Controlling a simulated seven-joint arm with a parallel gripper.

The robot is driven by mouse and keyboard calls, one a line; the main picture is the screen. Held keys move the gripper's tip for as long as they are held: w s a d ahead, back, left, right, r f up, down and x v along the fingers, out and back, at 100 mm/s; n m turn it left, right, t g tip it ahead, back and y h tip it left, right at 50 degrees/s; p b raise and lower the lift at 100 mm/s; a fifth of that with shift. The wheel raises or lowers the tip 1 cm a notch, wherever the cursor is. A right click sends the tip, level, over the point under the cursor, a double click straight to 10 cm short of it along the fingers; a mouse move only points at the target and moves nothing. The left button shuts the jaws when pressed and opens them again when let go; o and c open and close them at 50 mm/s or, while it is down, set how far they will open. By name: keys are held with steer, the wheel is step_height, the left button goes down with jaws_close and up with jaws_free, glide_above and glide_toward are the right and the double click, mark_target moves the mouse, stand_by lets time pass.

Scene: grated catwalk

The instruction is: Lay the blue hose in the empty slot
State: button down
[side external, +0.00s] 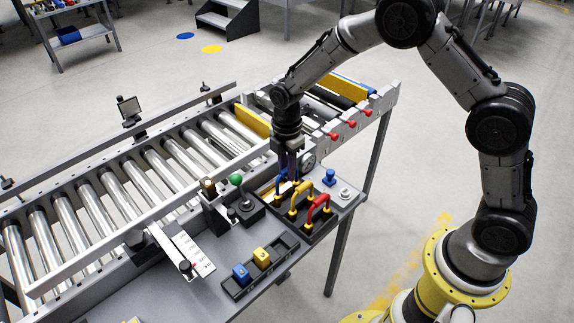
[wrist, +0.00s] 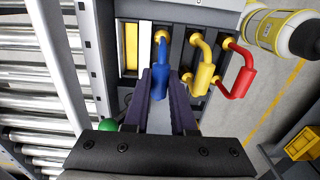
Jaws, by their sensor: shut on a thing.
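A blue hose (wrist: 160,68) is between the fingertips of my gripper (wrist: 163,84) in the wrist view. My gripper is shut on it. In the side view my gripper (side external: 289,170) points down over the black rack (side external: 319,235), and the blue hose (side external: 280,181) shows partly behind the fingers. A yellow hose (wrist: 203,72) and a red hose (wrist: 240,75) stand to its right in brass fittings. Dark slots and a pale strip with yellow (wrist: 131,46) lie left of the blue hose. I cannot tell which slot is empty, nor whether the hose touches the rack.
A roller conveyor (side external: 125,200) runs along the left. A tray with blue and yellow blocks (side external: 240,285) lies in front. A blue button (side external: 329,176) is at right.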

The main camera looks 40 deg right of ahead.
steer(key=shift+f, duration=0.7)
steer(key=shift+c, duration=1.3)
jaws_free()
steer(key=shift+r, duration=4)
